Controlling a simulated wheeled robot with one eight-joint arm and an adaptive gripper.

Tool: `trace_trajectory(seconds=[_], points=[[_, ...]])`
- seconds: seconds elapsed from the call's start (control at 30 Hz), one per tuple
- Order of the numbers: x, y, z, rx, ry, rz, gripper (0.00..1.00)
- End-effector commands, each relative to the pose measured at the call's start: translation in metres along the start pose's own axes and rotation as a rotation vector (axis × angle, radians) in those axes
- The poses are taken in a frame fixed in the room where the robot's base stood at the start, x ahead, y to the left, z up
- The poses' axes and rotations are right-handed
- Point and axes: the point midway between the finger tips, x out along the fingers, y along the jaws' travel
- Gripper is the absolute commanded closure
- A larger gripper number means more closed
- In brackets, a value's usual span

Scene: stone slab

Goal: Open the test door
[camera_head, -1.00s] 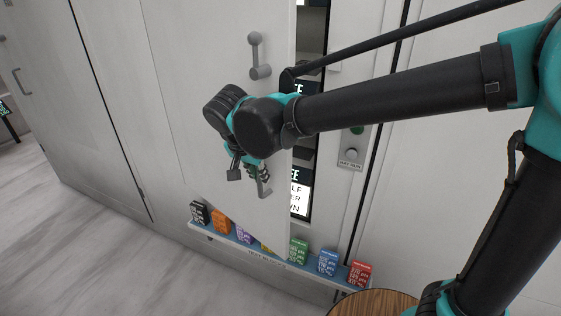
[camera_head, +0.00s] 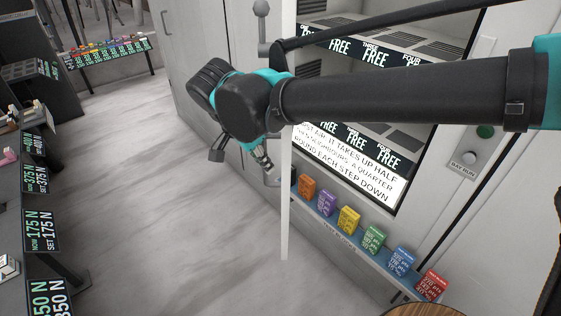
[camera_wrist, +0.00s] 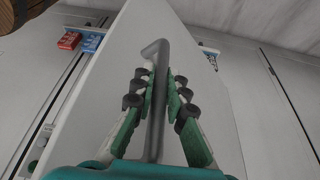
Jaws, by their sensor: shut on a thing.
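The test door (camera_head: 286,215) stands swung well out, seen almost edge-on in the head view. Its pale face fills much of the wrist view (camera_wrist: 205,60). My gripper (camera_wrist: 158,85) is shut on the grey door handle (camera_wrist: 155,110), with a finger on either side of the bar. In the head view my gripper (camera_head: 264,163) is small and partly hidden by my wrist, and the handle (camera_head: 272,178) shows just below it. A grey lever (camera_head: 262,28) sits higher on the door.
Behind the door is a bay (camera_head: 400,110) with labelled shelves. A blue ledge (camera_head: 355,255) below holds several coloured boxes. A panel with a green button (camera_head: 485,131) is on the right. Dark display stands (camera_head: 40,220) line the left. The pale floor (camera_head: 180,200) between is clear.

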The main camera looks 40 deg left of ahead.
Motion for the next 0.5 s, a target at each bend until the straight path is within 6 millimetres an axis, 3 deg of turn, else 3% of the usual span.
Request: trace_trajectory(seconds=[0.47, 0.5], points=[[-0.0013, -0.0052, 0.0014, 0.002, 0.003, -0.003, 1.0], [-0.0012, -0.0051, 0.0013, 0.002, 0.003, -0.003, 0.82]])
